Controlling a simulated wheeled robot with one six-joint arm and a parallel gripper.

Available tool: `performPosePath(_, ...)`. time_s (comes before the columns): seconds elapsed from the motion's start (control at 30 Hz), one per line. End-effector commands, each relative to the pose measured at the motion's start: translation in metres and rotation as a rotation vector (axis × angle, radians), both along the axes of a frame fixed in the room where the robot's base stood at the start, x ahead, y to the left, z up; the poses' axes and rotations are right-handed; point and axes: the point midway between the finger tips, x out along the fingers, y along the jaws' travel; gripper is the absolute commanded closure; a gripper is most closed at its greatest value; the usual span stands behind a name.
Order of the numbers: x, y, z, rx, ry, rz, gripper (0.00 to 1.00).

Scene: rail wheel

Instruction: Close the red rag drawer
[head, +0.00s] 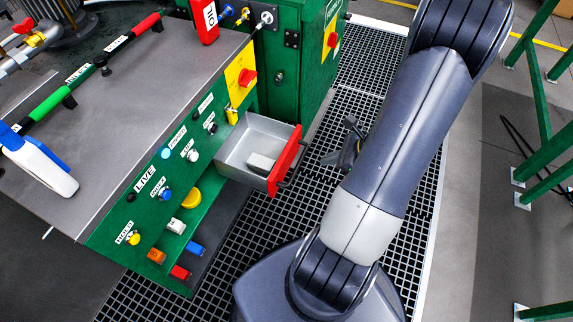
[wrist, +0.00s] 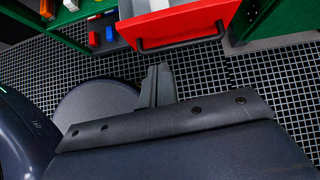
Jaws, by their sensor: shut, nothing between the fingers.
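The red rag drawer (head: 284,161) stands pulled out from the green cabinet in the head view. Its grey tray is open at the top and holds a pale block (head: 261,163). In the wrist view the red front (wrist: 185,22) is at the top, with a dark bar handle (wrist: 182,42) across it. My gripper (head: 352,140) is just to the right of the drawer front in the head view, partly hidden by my arm. In the wrist view my gripper (wrist: 157,72) is shut and empty, below the handle, with a visible gap in the picture.
The green control panel (head: 178,200) with buttons and labels lies left of the drawer. Orange, blue and red blocks sit below it. Black grating (head: 365,75) covers the floor. Green rails (head: 545,150) stand at right.

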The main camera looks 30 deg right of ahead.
Motion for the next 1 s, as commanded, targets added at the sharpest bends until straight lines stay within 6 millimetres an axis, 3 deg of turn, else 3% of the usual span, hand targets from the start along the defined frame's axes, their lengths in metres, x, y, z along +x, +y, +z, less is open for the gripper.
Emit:
performPosePath(0.27, 0.010, 0.006, -0.017, 0.035, 0.010, -0.062, 1.00)
performPosePath(0.63, 0.054, 0.041, -0.074, 0.032, 0.011, -0.057, 1.00)
performPosePath(1.0, 0.084, 0.063, -0.070, 0.029, 0.009, -0.059, 1.00)
